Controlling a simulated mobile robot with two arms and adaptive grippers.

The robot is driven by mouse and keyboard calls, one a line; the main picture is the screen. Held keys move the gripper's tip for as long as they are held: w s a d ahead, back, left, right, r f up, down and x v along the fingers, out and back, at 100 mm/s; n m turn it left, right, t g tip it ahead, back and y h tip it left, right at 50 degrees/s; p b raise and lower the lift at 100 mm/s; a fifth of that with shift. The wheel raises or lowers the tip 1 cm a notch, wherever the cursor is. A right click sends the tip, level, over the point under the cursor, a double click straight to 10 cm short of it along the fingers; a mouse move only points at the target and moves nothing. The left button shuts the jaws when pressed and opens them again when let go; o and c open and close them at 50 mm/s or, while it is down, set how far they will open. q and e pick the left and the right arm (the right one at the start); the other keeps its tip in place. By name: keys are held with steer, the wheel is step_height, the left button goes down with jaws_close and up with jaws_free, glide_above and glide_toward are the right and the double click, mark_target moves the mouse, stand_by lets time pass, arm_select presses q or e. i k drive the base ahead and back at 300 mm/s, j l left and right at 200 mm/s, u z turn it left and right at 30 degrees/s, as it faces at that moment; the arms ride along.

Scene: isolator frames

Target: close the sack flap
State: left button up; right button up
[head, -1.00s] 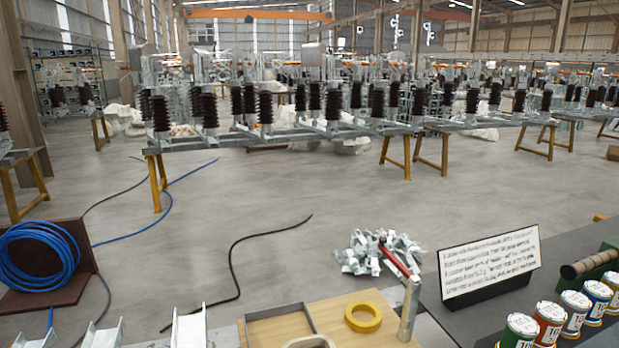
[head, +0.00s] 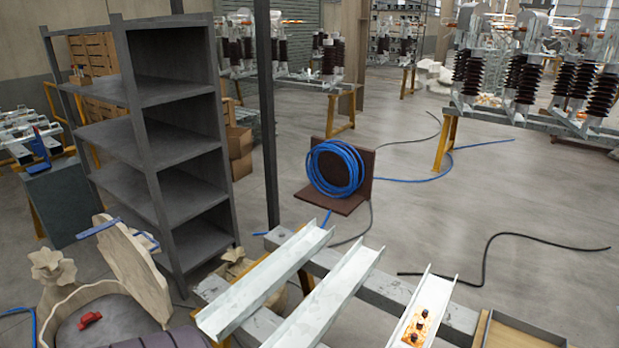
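A tan sack (head: 52,298) stands open at the lower left of the head view, cut off by the bottom edge. Its flap (head: 133,268) is a tan rounded panel that stands up, tilted, on the right side of the opening. Blue strips show near the top of the flap. A gathered tan tuft rises at the sack's left rim. Inside the mouth I see a dark surface with a small red item (head: 90,319) on it. Neither of my grippers shows in the head view.
Pale metal channels (head: 325,290) lie on a bench to the right. A purplish-grey item (head: 165,340) lies at the bottom edge beside the sack.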

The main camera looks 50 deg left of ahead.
mark_target(129, 253)
steer(key=u, duration=3.25)
